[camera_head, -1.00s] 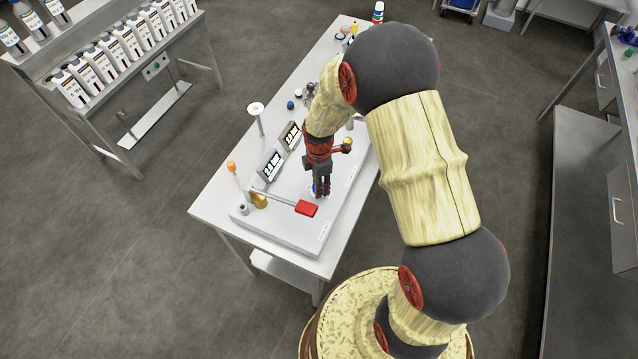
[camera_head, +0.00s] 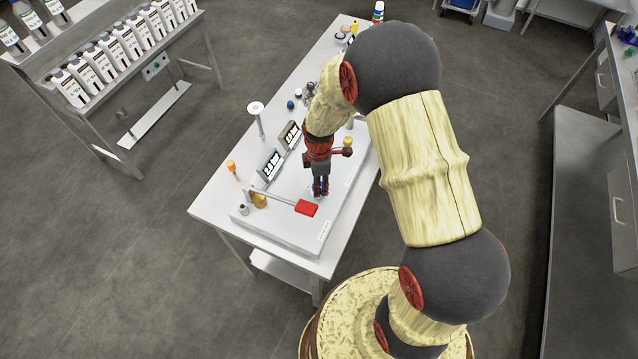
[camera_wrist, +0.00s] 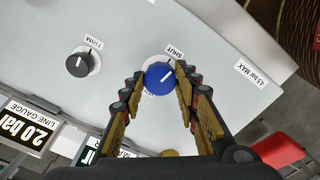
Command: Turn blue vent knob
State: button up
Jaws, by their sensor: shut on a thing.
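In the head view my gripper (camera_head: 320,188) points down at the panel, and the knob is mostly hidden between the fingers.
A black "TRIM" knob (camera_wrist: 79,64) is left of the blue knob in the wrist view. The line gauge (camera_wrist: 30,125) reads 2.0 bar. A red lever handle (camera_head: 306,208) lies close to my gripper. Two gauge displays (camera_head: 270,166) stand behind. Clear floor lies left of the bench.

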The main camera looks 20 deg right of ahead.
jog(key=m, duration=0.4)
jog(key=shift+m+b, duration=0.3)
jog(key=shift+b, duration=0.05)
jog(key=m, duration=0.4)
jog(key=shift+b, duration=0.3)
jog(key=m, duration=0.9)
jog(key=shift+a+m+b, duration=0.1)
jog(key=shift+m+b, duration=0.2)
jog(key=shift+b, duration=0.1)
jog(key=m, duration=0.3)
jog(key=shift+m, duration=0.3)
jog(key=m, duration=0.8)
jog(key=shift+b, duration=0.35)
jog(key=shift+m, duration=1.9)
